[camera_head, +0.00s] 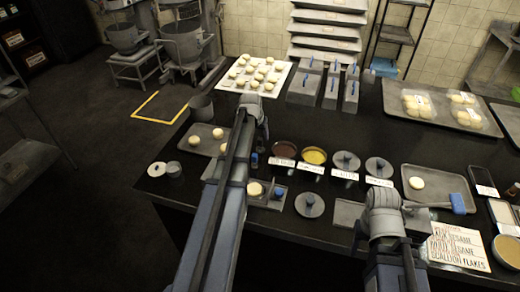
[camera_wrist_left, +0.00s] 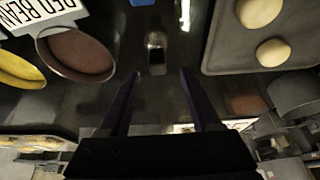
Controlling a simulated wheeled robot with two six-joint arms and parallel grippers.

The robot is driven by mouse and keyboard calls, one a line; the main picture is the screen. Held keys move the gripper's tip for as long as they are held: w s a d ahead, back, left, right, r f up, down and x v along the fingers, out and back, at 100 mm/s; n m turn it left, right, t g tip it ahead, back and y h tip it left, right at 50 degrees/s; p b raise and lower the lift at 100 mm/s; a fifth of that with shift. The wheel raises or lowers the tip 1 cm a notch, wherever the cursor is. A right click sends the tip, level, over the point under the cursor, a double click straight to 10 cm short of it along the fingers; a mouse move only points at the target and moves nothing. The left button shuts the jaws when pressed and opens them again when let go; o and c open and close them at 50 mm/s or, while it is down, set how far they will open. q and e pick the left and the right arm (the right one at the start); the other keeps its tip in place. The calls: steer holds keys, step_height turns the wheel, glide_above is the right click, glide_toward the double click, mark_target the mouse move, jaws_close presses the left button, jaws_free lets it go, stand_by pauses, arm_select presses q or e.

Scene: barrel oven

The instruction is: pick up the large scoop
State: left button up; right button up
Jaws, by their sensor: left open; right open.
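No object is clearly recognisable as the large scoop. A small tool with a blue part (camera_head: 254,160) stands or lies on the dark counter between the bun tray and the brown-filled bowl. In the left wrist view a small shiny metal piece (camera_wrist_left: 156,52) is ahead between the open fingers, apart from them; whether it is the same tool I cannot tell. My left gripper (camera_wrist_left: 157,98) is open and empty above the counter; in the head view its fingertips are hard to make out.
A brown-filled bowl (camera_head: 284,149) and yellow-filled bowl (camera_head: 314,156) stand with labels right of my left arm. Lidded pots (camera_head: 345,161) follow. Grey boxes with blue handles (camera_head: 305,88) stand behind. Open counter lies mid-back.

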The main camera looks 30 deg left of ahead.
mark_target(260, 139)
arm_select(q)
steer(key=b+x, duration=0.3)
steer(key=x, duration=0.1)
steer(key=shift+s+d+f, duration=0.1)
steer(key=shift+s+d, duration=0.05)
steer(key=shift+c, duration=0.3)
jaws_close()
